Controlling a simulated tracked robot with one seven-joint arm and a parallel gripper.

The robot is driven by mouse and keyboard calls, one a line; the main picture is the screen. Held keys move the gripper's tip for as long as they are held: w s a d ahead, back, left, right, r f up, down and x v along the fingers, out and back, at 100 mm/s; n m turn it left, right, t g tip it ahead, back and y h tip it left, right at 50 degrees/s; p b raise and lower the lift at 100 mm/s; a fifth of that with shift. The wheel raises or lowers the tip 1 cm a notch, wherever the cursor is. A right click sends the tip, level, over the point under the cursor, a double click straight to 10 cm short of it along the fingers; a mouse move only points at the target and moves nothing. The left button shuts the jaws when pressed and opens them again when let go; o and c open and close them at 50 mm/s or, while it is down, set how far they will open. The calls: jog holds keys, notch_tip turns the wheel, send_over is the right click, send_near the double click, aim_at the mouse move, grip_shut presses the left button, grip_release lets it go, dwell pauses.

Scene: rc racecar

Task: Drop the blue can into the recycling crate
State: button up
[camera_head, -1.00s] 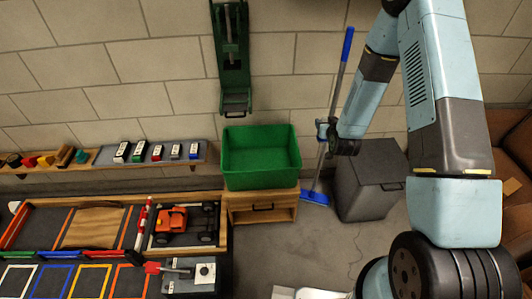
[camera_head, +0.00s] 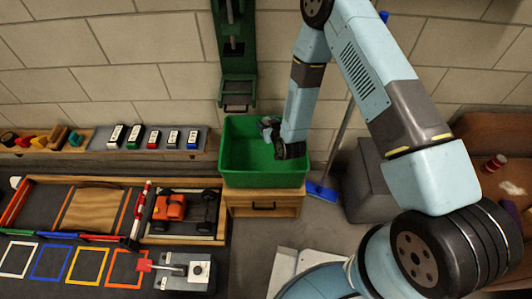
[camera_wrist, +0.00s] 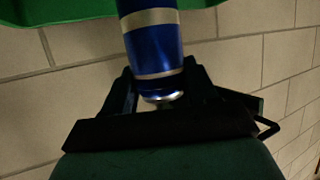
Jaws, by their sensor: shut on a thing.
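The blue can (camera_wrist: 155,45), with silver bands and a silver end, shows close up in the wrist view. My gripper (camera_head: 267,127) is shut on the can; its fingers are not clear in the wrist view. In the head view the gripper is at the upper right part of the green recycling crate (camera_head: 262,180), over its opening. The can cannot be made out there, and the exact height over the crate is hard to tell. Part of the green crate (camera_wrist: 50,8) also shows at the top left of the wrist view.
The crate stands on a wooden cabinet (camera_head: 290,202). A green wall-mounted device (camera_head: 237,65) hangs just above and behind it. A shelf (camera_head: 100,152) of small items and a workbench with an orange racecar (camera_head: 170,207) are left. A blue broom (camera_head: 322,192) and a grey bin (camera_head: 368,188) stand right.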

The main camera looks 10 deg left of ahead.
jog(key=shift+d+f, duration=0.15)
jog(key=shift+f, duration=2.7)
jog(key=o, duration=1.1)
jog(key=shift+w, duration=0.1)
jog(key=v, duration=1.3)
jog(key=shift+s+d, duration=0.25)
jog(key=shift+s, duration=0.05)
jog(key=shift+r, duration=0.1)
